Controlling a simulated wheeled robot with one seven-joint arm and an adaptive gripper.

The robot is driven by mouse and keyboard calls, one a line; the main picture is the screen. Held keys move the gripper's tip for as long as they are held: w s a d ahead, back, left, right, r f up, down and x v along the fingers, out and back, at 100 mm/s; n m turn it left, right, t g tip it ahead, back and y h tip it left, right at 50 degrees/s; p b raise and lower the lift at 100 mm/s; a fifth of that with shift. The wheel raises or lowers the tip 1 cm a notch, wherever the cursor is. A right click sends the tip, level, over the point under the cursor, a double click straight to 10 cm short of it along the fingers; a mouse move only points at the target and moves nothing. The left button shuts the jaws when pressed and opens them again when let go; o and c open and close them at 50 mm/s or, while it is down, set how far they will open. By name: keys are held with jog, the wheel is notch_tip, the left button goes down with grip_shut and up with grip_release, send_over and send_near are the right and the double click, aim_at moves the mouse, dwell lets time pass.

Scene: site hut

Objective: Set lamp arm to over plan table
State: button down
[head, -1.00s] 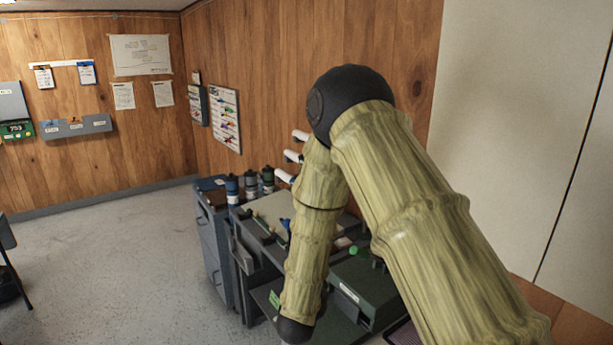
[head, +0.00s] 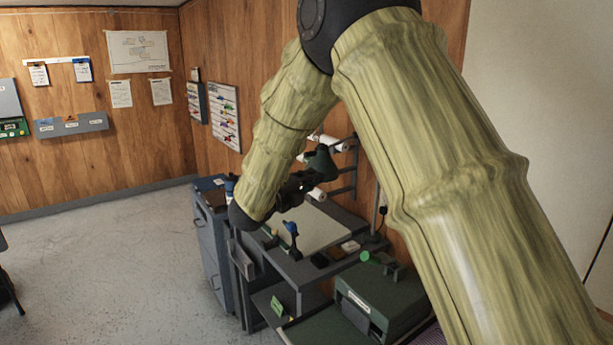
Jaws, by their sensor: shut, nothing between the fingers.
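The plan table (head: 322,238), with a pale sheet on its top, stands against the right wood wall. A dark green lamp-like head (head: 320,160) shows above its back part, in front of the wall. A thin upright pole (head: 375,212) stands at the table's right; any lamp arm joining the two is hidden behind my arm. My gripper (head: 302,183) is dark and small in the head view, above the table and close to the green head. It is shut and empty. I cannot tell whether it touches the head.
White rolls (head: 317,194) sit in a wall rack behind the table. A blue-topped item (head: 291,228) stands on the sheet. A dark green case (head: 378,298) lies at the front right. A grey cabinet (head: 208,245) adjoins the table's left.

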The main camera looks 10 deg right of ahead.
jog(key=w+d+r+p, duration=0.1)
jog(key=w+d+p, duration=0.2)
jog(key=w+p, duration=0.2)
jog(key=shift+w+d, duration=0.35)
jog(key=shift+w, duration=0.7)
jog(key=shift+w+a, duration=0.1)
